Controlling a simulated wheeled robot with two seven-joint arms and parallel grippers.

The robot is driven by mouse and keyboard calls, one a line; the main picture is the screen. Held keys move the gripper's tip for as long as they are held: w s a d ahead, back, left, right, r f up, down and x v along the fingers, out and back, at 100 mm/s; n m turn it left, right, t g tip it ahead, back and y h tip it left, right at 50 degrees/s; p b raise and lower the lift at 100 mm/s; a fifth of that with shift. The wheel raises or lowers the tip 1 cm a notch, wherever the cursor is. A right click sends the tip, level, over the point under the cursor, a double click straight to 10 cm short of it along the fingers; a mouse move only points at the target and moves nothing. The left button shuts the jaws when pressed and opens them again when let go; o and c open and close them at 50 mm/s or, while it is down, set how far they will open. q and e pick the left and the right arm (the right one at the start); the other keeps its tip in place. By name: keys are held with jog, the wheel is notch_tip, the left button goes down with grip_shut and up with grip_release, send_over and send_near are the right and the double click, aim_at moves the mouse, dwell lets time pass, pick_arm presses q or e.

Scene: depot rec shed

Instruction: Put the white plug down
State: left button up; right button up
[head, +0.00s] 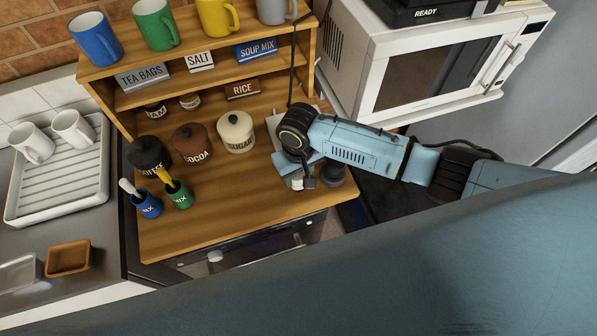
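My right gripper (296,181) points down over the right front part of the wooden counter (235,215), its arm coming in from the right. A small white piece, the white plug (297,184), shows between its fingers. The fingers appear closed on it, and they and the wrist hide most of it. I cannot tell whether its underside touches the counter. My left gripper is not in view.
A dark round object (333,175) stands right beside the gripper. The sugar jar (236,132), cocoa jar (192,144) and coffee jar (148,155) stand to the left. A microwave (430,65) is behind the arm. The counter's front middle is clear.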

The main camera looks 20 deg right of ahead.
jog(key=o, duration=0.5)
jog(key=shift+c, duration=0.2)
notch_tip(320, 180, up, 12)
jog(key=shift+r+p, duration=0.15)
jog(key=shift+p, duration=0.2)
